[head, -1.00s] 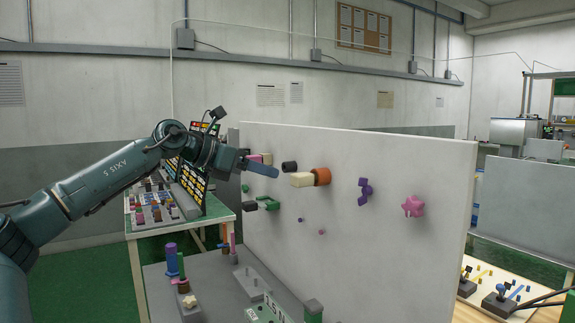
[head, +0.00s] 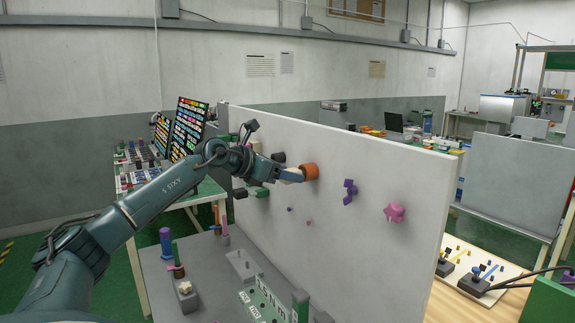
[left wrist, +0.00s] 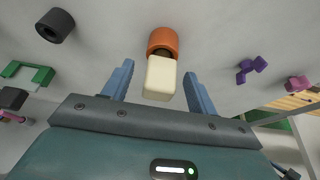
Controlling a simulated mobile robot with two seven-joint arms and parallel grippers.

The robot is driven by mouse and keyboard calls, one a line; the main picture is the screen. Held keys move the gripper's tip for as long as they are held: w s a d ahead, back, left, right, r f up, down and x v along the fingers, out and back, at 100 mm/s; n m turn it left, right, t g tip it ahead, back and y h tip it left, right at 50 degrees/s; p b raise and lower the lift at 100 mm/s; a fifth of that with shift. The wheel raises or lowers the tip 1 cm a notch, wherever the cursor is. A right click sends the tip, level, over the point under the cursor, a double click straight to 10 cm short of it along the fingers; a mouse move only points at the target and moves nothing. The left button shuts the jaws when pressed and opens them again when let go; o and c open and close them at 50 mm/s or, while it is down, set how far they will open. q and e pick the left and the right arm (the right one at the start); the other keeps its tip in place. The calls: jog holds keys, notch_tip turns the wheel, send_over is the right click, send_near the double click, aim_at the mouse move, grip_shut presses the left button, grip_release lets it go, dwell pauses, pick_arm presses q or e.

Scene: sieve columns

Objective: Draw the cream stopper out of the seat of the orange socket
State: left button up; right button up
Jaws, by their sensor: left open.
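The orange socket (head: 310,171) sticks out from the upright grey-white panel. The cream stopper (head: 292,175) sits in its seat and points out toward my gripper. In the left wrist view the cream stopper (left wrist: 160,78) lies between my two open blue fingers, with a gap on each side. The orange socket (left wrist: 163,41) is just beyond it, with its dark opening partly hidden by the stopper. My left gripper (head: 281,174) is at the stopper in the head view, and the gripper (left wrist: 160,90) is not touching it in the wrist view. My right gripper is not in view.
The panel (head: 340,195) also bears a black socket (head: 278,157), a green bracket (left wrist: 28,75), a purple piece (head: 350,191) and a pink star-like piece (head: 395,212). A grey bench with several upright posts stands below.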

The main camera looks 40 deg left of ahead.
pick_arm(q)
jog(key=shift+w+d+f, duration=0.1)
jog(key=shift+w+f, duration=0.1)
jog(key=shift+w, duration=0.15)
jog(key=c, duration=1.2)
